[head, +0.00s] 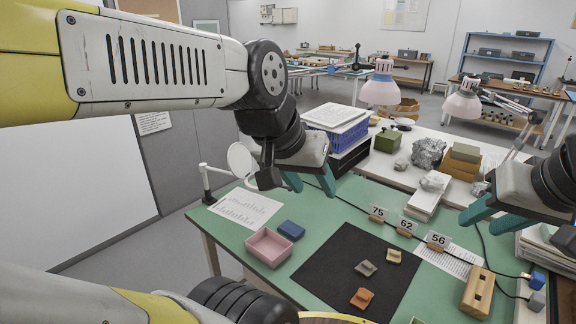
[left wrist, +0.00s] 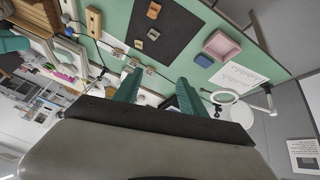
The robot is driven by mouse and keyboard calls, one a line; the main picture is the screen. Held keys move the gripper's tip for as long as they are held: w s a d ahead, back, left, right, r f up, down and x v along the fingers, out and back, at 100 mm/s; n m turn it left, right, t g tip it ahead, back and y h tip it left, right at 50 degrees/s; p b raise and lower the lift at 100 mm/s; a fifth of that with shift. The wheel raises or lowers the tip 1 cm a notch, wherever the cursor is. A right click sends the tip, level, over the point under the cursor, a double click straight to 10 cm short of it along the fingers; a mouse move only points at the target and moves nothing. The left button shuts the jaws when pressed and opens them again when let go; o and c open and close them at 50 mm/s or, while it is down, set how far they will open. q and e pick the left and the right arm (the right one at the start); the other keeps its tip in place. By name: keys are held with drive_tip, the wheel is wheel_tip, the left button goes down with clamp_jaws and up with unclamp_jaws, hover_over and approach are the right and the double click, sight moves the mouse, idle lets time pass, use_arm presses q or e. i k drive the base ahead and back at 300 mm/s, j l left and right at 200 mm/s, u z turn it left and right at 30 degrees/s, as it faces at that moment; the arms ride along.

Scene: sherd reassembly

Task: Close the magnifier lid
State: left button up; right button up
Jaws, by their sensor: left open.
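The magnifier (head: 207,185) stands on a white arm at the left edge of the green table. Its pale round lid (head: 240,160) shows as a disc, partly behind my left wrist. In the left wrist view, the magnifier's ring (left wrist: 213,97) and a white disc (left wrist: 238,112) beside it lie right of my fingers; the disc looks swung off the ring. My left gripper (head: 310,184) is open and empty, right of the magnifier in the head view; its fingers also show in the left wrist view (left wrist: 157,92). My right gripper (head: 486,220) is open and empty at the right.
A pink tray (head: 269,257), blue box (head: 291,230) and printed sheet (head: 245,206) lie near the magnifier. Sherds (head: 362,298) rest on a black mat (head: 335,250). Number cards (head: 407,225) stand behind it. A blue crate (head: 338,137) and lamps (head: 381,88) are further back.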

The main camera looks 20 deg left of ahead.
sight(240, 161)
drive_tip(key=k+j+z, duration=0.1)
drive_tip(key=j, duration=0.25)
drive_tip(key=k+j, duration=0.15)
drive_tip(key=j, duration=0.2)
drive_tip(key=k+j+z, duration=0.15)
drive_tip(key=j, duration=0.2)
drive_tip(key=k+j+z, duration=0.1)
drive_tip(key=j, duration=0.25)
drive_tip(key=i+j+z, duration=0.1)
drive_tip(key=j+z, duration=0.2)
drive_tip(key=j, duration=0.85)
drive_tip(key=j+z, duration=0.3)
drive_tip(key=j, duration=0.8)
drive_tip(key=j+z, duration=0.2)
drive_tip(key=j, duration=0.7)
drive_tip(key=k, duration=0.1)
drive_tip(key=l+u, duration=0.5)
